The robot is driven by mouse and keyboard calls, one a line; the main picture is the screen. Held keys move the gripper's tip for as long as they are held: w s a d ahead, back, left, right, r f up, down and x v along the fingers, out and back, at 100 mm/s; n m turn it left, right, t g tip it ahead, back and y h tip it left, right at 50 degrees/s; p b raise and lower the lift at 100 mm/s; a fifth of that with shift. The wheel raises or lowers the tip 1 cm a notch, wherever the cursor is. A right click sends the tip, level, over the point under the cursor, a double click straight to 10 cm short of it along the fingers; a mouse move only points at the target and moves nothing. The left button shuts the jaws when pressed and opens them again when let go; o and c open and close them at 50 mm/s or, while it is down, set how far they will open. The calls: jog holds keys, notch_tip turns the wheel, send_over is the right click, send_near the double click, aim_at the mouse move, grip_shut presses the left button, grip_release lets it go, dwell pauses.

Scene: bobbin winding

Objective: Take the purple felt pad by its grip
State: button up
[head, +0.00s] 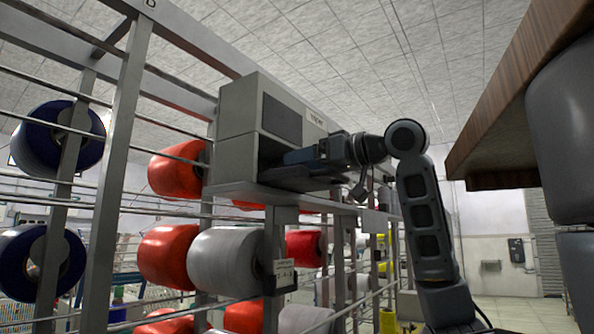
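I see no purple felt pad and no grip of one in the head view. My gripper (300,157) reaches leftward into the dark open bay of a grey box (238,110) on the rack. Its fingertips are in shadow inside the bay. I cannot tell whether it is open or shut, or whether it holds anything.
The box stands on a grey shelf (240,193) fixed to a metal rack (120,130). Red spools (168,255), a grey spool (226,260) and dark blue spools (40,262) hang on the rack. A brown wooden slab (520,95) overhangs at the upper right.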

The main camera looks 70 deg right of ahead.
jog(key=shift+x, duration=1.3)
jog(key=shift+d, duration=0.1)
jog(key=shift+c, duration=0.2)
jog(key=c, duration=1)
jog(key=shift+s+r, duration=0.1)
